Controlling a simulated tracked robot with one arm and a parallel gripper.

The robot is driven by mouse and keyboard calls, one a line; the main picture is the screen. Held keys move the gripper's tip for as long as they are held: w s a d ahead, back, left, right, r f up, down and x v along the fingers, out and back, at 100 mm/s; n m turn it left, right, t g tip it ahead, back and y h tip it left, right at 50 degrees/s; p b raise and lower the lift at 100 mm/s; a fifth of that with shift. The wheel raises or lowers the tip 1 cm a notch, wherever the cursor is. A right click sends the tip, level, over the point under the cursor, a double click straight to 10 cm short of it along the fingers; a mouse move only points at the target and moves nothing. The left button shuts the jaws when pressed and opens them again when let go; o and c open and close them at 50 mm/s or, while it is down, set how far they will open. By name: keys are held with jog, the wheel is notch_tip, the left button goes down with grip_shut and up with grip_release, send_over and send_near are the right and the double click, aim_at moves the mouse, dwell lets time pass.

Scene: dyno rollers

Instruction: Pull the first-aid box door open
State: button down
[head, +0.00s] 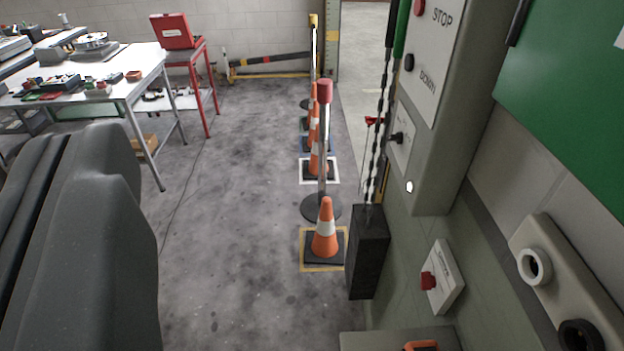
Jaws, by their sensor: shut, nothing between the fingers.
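A flat green panel (570,100) at the upper right, cut off by the frame, looks like the first-aid box front. A bit of white shows at its right edge. A dark bar (517,22), perhaps a handle, is by its upper left corner. I cannot tell whether the door stands ajar. My gripper (100,150) is the large dark grey shape at the left, its two thick parts lying close together with nothing seen between them. It is well to the left of the green panel and apart from it.
A grey STOP/DOWN control box (440,120), a red-button switch (441,280) and a socket plate (570,285) are on the right wall. An orange cone (325,232) and posts line the doorway. A workbench (125,85) and red cart (205,90) stand behind left. Middle floor is clear.

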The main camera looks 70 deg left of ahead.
jog(key=shift+w+d+p, duration=0.35)
jog(key=shift+w+p, duration=0.1)
jog(key=shift+w, duration=0.35)
jog(key=shift+w+d+p, duration=0.35)
jog(key=shift+w+p, duration=0.05)
jog(key=shift+w, duration=0.35)
